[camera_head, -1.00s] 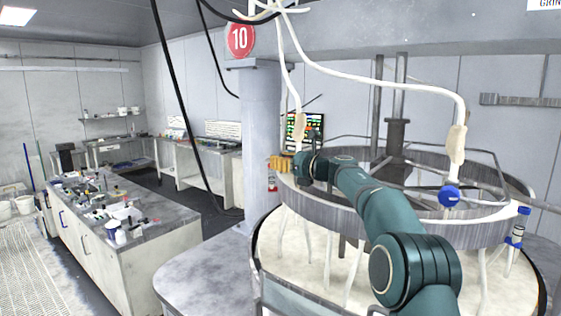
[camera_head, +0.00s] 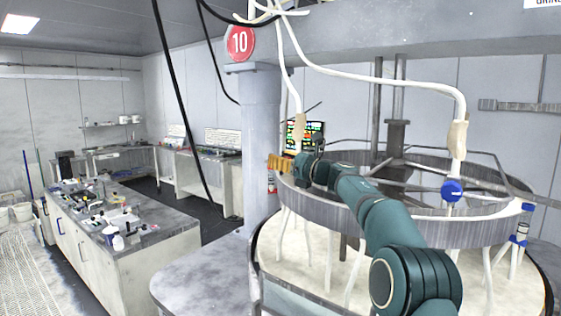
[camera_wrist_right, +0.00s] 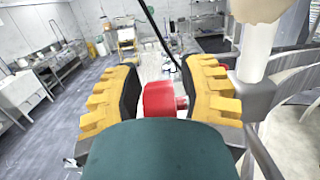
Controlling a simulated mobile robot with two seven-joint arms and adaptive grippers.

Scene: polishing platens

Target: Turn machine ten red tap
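The red tap (camera_wrist_right: 160,99) shows in the right wrist view, between the two fingers of my right gripper (camera_wrist_right: 162,88). The fingers are yellow and ribbed with dark inner pads. They stand apart on either side of the tap, and I see no clear grip on it. In the head view my right gripper (camera_head: 279,163) is a small yellow shape at the rim of the round machine, near the grey column with the red number 10 sign (camera_head: 240,43). The tap is hidden there. My left gripper is not in view.
The machine's metal ring (camera_head: 430,228) and white hoses with a blue fitting (camera_head: 452,190) lie close to my right arm. A lit screen (camera_head: 304,138) is behind. A bench with bottles (camera_head: 150,236) stands left, with open floor beyond.

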